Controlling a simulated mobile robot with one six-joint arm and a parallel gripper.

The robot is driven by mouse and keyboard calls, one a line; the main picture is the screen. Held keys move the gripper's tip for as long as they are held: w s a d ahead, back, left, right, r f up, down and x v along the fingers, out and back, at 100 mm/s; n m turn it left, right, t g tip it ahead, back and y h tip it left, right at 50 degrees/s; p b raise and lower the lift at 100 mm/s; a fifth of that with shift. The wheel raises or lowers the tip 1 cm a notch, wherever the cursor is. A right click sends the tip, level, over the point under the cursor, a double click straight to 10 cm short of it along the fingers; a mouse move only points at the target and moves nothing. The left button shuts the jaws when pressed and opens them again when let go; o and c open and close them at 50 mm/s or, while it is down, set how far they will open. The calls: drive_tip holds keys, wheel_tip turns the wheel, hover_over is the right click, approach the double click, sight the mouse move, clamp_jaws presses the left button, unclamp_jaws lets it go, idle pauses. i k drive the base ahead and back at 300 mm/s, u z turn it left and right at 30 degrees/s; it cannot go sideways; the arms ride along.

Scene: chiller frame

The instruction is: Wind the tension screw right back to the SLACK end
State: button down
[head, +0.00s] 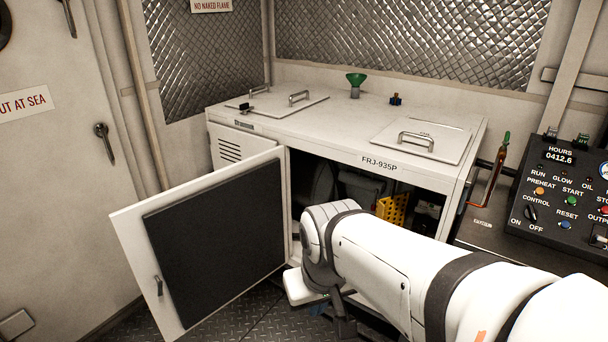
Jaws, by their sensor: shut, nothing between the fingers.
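The tension screw and its SLACK marking cannot be made out in this view. The white cabinet marked FRJ-935P (330,152) has its front door (215,245) swung open to the left. Inside its dark opening I see a yellow perforated part (393,208) and dim grey machinery (318,188). My white arm reaches in from the lower right and covers the lower part of the opening. My gripper (343,326) points down in front of the cabinet, near the door's right edge. It is shut and empty, and its tips are partly hidden by the arm.
A green funnel (355,84) and lids with handles (416,140) are on the cabinet top. The open door limits room on the left. Dark tread-plate floor (240,312) shows below.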

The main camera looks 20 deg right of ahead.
sight(423, 222)
drive_tip(key=z, duration=0.7)
drive_tip(key=i, duration=0.95)
drive_tip(key=z, duration=0.1)
